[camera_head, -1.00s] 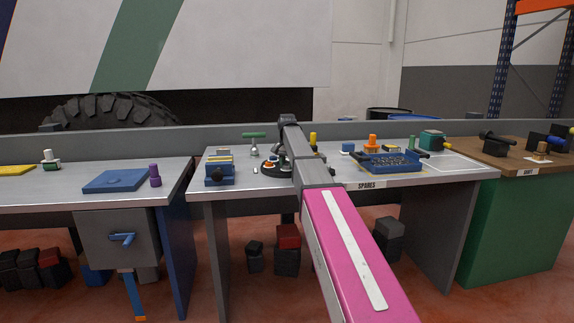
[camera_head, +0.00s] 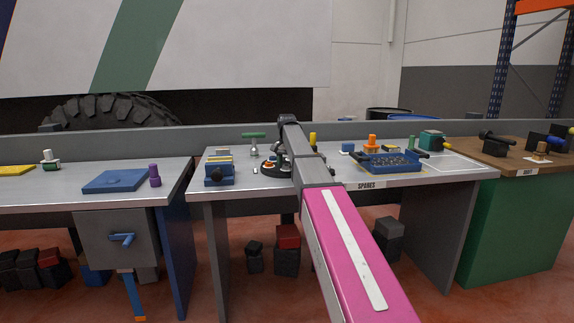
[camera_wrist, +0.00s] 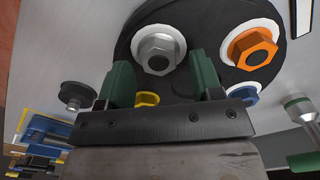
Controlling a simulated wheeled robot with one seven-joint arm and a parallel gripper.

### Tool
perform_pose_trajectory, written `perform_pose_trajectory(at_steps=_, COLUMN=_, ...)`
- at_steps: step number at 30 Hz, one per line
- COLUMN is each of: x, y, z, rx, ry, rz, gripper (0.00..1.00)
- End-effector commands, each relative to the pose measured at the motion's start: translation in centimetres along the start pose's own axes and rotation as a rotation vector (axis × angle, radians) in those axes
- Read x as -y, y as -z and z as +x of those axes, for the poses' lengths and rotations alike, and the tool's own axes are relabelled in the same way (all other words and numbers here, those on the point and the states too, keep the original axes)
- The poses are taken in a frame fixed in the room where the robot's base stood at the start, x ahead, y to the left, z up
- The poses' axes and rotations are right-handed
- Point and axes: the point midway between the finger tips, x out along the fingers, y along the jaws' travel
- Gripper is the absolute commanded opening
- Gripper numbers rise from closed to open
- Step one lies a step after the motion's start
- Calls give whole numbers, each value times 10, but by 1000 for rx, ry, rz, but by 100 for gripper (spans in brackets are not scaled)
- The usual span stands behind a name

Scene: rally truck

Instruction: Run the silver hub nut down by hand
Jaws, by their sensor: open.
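The silver hub nut (camera_wrist: 158,52), a grey hex with a white ring around it, sits on the round black hub (camera_wrist: 205,22) in the wrist view. My gripper (camera_wrist: 161,74) has two green fingers standing apart, one on each side of the nut's near part. I see no clear contact, and cannot tell their height over the hub. Also on the hub are an orange nut (camera_wrist: 251,48), a blue nut (camera_wrist: 243,95) and a yellow nut (camera_wrist: 147,98), the last between the fingers near the palm. In the head view, my arm partly hides the hub (camera_head: 272,170).
A green-handled tool (camera_head: 253,137) stands behind the hub. A blue rack (camera_head: 219,171) is to its left, and a blue tray (camera_head: 390,161) to its right on the same grey bench. A small dark-topped silver piece (camera_wrist: 76,97) stands left of my fingers.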

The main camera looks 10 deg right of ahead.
Motion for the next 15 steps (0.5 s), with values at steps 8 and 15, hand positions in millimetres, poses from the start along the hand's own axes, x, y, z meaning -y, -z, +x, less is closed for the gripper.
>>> perform_pose_trajectory(at_steps=8, x=1, y=1, z=-48, rx=-2, ry=1, rz=0, gripper=60)
perform_pose_trajectory(at_steps=15, x=1, y=1, z=-87, rx=-2, ry=1, rz=0, gripper=60)
